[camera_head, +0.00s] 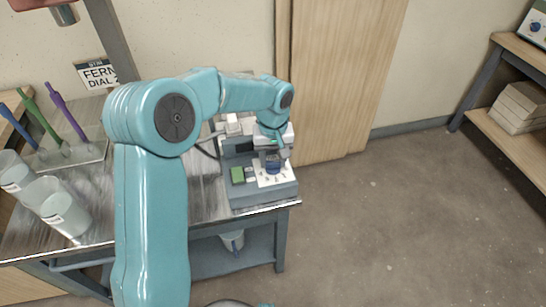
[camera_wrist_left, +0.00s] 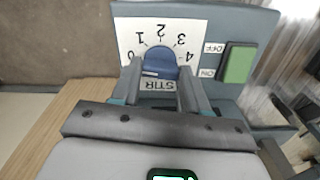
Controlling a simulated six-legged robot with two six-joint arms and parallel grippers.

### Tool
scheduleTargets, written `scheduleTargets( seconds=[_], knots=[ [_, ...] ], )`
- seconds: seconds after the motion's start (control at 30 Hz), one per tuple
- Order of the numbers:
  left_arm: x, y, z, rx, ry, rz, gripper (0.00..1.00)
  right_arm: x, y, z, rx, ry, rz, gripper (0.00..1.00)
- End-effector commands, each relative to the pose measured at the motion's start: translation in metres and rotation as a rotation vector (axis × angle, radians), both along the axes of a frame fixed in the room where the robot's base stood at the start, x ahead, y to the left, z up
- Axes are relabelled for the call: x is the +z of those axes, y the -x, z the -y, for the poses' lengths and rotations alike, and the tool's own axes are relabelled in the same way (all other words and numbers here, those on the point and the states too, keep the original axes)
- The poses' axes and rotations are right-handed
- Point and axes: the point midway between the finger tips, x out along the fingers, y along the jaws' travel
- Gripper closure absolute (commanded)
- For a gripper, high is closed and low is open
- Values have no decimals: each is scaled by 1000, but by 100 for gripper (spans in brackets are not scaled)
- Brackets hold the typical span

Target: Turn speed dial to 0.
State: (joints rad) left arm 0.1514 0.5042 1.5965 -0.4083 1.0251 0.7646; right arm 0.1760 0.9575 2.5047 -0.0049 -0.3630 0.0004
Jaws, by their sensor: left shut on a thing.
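The speed dial is a blue knob (camera_head: 272,166) on the front panel of a grey stirrer (camera_head: 262,193) at the table's right end. In the left wrist view the dial (camera_wrist_left: 160,63) sits on a white plate (camera_wrist_left: 184,28) marked STIR, with numbers 0 to 4 around it, seen upside down. My left gripper (camera_head: 272,153) reaches down to the dial from above. In the wrist view its two fingers (camera_wrist_left: 160,82) stand either side of the dial, shut on it. I cannot tell which number the dial points to. My right gripper is not in view.
A green switch (camera_head: 238,175) with OFF and ON labels is beside the dial plate. A sign (camera_head: 97,74) reading FERN and DIAL is partly hidden by my arm. Floor at right is clear.

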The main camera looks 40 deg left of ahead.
Motion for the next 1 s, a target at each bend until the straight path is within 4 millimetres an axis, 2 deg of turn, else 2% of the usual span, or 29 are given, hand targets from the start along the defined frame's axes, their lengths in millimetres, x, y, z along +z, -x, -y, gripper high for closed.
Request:
scheduleTargets(
  seconds=[0.07, 0.1, 0.17, 0.43, 0.57, 0.67, 1.0],
  knots=[
    [2, -1, -1, 4, -1, 6, 86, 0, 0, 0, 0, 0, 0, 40],
    [2, -1, -1, 3, -1, 6, 46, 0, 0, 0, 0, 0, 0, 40],
    [2, -1, -1, 3, 0, 5, 30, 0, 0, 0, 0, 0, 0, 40],
    [1, 0, 0, 1, -1, 2, 30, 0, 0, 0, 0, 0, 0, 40],
    [11, -1, 0, 1, 0, 5, 30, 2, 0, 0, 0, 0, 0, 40],
    [30, -1, 0, 1, 0, 6, 30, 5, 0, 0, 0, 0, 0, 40],
    [120, -1, 0, 1, 1, 7, 30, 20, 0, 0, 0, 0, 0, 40]
  ],
)
